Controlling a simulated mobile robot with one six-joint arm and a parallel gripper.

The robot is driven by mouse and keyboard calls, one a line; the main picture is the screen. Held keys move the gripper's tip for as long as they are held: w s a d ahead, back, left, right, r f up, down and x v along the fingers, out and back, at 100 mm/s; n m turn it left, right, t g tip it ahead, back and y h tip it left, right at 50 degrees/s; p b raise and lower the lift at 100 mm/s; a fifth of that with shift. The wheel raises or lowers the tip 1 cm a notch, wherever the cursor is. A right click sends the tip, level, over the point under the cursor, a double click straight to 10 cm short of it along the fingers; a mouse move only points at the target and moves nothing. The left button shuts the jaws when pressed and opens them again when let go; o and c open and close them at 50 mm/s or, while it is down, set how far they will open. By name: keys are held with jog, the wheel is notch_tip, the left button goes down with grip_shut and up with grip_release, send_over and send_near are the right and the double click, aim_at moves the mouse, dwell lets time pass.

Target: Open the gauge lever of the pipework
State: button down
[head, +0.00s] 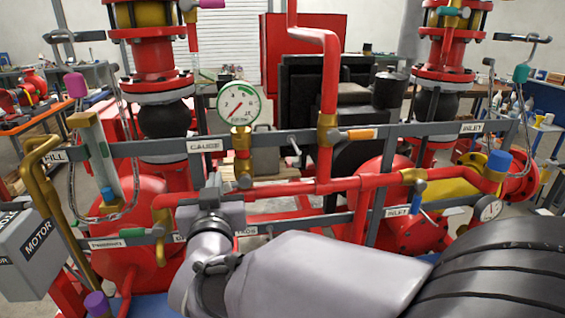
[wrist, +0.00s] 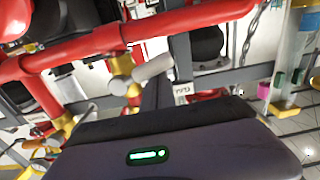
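The round white gauge (head: 238,103) stands on a brass fitting above the grey rail, beside a GAUGE label (head: 207,146). Below it, a short grey handle (head: 245,182) shows nearly end-on; I take it as the gauge lever. In the wrist view, which looks upside down, a light grey handle (wrist: 153,68) sticks out from a brass valve body beside a partly readable label (wrist: 182,90). My gripper (head: 211,190) is left of the handle in the head view, apparently apart from it.
A red horizontal pipe (head: 290,189) runs close by the handle. An orange-handled valve (head: 360,134) and a small grey lever (head: 293,145) are to the right. Brass pipe (head: 40,175) and a grey MOTOR box (head: 35,245) stand at left. My arm covers the lower middle.

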notch_tip(320, 180, down, 2)
jog(key=shift+f+b, duration=0.1)
jog(key=shift+b, duration=0.4)
jog(key=shift+d+f+b, duration=0.2)
jog(key=shift+f+b, duration=0.5)
jog(key=shift+b, duration=0.3)
jog(key=shift+d+f+b, duration=1.45)
jog(key=shift+d+b, duration=0.15)
jog(key=shift+b, duration=0.7)
jog(key=s+b, duration=0.1)
jog(key=s, duration=0.7)
jog(key=shift+d, duration=0.4)
jog(key=shift+s, duration=0.1)
